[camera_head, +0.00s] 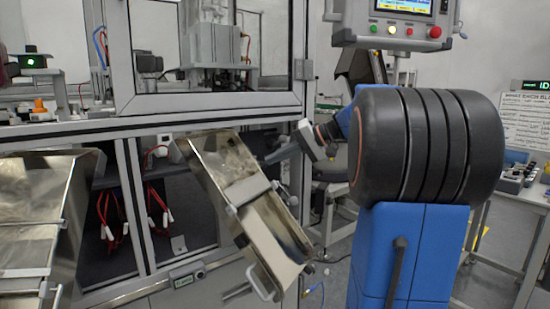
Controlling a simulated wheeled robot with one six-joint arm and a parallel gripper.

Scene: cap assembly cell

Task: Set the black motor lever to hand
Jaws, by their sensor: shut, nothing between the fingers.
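I cannot make out the black motor lever with certainty. A dark motor-like block (149,62) shows behind the window of the machine at upper left, but no lever position can be read on it. My gripper (268,157) is at mid-picture, pointing left, just above and right of the tilted metal chute. It looks small and dark, with its fingers shut and nothing held. My own large blue and black arm parts fill the right side and hide what is behind them.
The tilted metal chute (222,160) juts out below my gripper. Another metal tray (30,215) stands at left. The machine's grey frame post (299,60) rises behind my gripper. A control panel (385,33) hangs at top. A white table (520,195) stands at far right.

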